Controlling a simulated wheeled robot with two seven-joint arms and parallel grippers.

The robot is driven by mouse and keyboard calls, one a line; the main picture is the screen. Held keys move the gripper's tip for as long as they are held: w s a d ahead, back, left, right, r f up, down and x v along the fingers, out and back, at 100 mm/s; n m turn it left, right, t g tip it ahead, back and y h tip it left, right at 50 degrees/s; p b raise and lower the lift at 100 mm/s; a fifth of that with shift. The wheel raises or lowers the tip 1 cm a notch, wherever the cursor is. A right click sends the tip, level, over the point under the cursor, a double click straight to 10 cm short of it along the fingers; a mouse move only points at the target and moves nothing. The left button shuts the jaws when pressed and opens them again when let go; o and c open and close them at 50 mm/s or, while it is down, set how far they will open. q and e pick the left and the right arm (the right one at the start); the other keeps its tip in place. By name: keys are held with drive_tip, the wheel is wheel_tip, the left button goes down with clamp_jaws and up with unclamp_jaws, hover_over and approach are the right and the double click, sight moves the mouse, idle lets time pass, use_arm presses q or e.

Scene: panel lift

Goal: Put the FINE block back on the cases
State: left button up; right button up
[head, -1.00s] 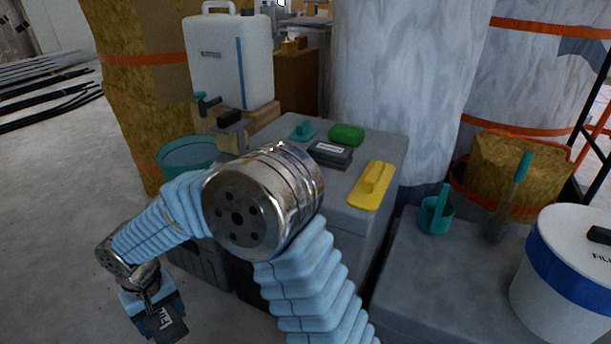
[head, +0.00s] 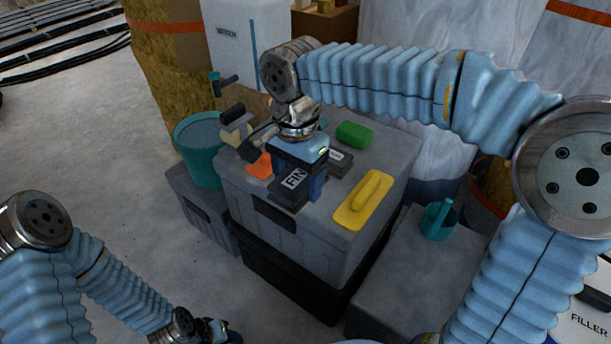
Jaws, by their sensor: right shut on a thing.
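The FINE block (head: 292,186), dark grey with a white label reading "FIN" in the part I can read, is between the fingers of my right gripper (head: 297,182), which is shut on it. It is over the front part of the grey top case (head: 335,235), tilted toward the camera. I cannot tell whether it touches the lid. The grey case stands on a black case (head: 290,285). My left gripper (head: 218,331) is low at the bottom edge, small and dark, clear of the cases; its jaws are not readable.
On the lid are another dark labelled block (head: 338,163), a green block (head: 354,134), a yellow float (head: 364,200) and an orange piece (head: 259,166). A teal bucket (head: 200,150) stands left. Open floor lies left.

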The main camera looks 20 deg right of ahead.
drive_tip(key=w, duration=0.1)
drive_tip(key=w+d+f, duration=0.1)
drive_tip(key=w, duration=0.1)
drive_tip(key=w+f, duration=0.1)
drive_tip(key=w, duration=0.1)
drive_tip(key=shift+d+f, duration=0.15)
drive_tip(key=shift+d, duration=0.25)
drive_tip(key=w+f, duration=0.1)
drive_tip(key=w+d+f, duration=0.1)
drive_tip(key=w+f, duration=0.2)
drive_tip(key=f, duration=0.1)
drive_tip(key=shift+w+d+f, duration=0.15)
drive_tip(key=shift+w+d, duration=0.1)
drive_tip(key=shift+d, duration=0.05)
drive_tip(key=shift+w+d+f, duration=0.15)
drive_tip(key=shift+w+f, duration=0.2)
drive_tip(key=shift+f, duration=0.1)
wheel_tip(320, 180, down, 3)
drive_tip(key=shift+w+f, duration=0.15)
drive_tip(key=shift+f, duration=0.05)
drive_tip(key=shift+f, duration=0.2)
drive_tip(key=o, duration=1)
